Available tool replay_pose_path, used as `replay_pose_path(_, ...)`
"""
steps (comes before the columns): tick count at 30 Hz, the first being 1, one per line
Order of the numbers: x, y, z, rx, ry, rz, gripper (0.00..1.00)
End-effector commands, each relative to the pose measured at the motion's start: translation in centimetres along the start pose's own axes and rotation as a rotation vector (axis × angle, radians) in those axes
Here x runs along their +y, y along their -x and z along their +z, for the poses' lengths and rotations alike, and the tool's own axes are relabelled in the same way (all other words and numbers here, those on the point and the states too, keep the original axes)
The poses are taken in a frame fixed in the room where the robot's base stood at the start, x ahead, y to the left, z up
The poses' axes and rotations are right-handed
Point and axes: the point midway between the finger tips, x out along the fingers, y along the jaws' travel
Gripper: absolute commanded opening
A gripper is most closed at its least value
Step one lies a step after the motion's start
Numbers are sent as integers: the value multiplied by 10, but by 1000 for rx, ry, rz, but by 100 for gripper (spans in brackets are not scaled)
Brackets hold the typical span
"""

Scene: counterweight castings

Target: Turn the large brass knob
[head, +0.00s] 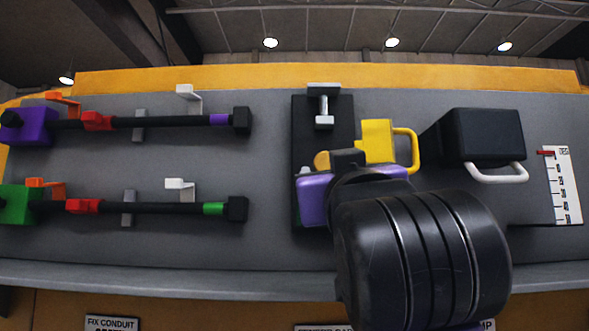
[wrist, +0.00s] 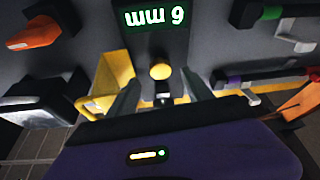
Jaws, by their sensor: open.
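The brass knob (wrist: 160,71) is a round, dull yellow piece on a dark panel. It shows in the wrist view's centre, and partly in the head view (head: 321,160) beside my gripper. My gripper (wrist: 161,80) is open, its two grey fingers spread either side of the knob in the picture. I cannot tell whether they touch it. In the head view my gripper (head: 344,160) is in front of the panel, and its purple and black body hides much of the panel's lower part.
A yellow block with a handle (head: 377,141) is close right of my gripper. A black box with a white handle (head: 482,135) is farther right. A clamp-like metal piece (head: 323,105) is above. Bars with red and white brackets are at left. A green readout (wrist: 153,17) appears upside down.

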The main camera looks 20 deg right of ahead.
Motion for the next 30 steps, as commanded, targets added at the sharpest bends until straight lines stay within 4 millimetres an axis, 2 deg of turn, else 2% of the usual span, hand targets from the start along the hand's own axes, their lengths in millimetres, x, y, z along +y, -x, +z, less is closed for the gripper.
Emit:
replay_pose_path(3,1,-22,-2,-3,2,0,59)
replay_pose_path(9,0,-48,-2,-2,1,0,59)
replay_pose_path(15,0,-59,0,-1,1,0,59)
replay_pose_path(22,0,-60,0,0,0,-1,59)
replay_pose_path(23,0,-60,0,0,0,-1,57)
replay_pose_path(30,0,-60,0,0,0,-1,10)
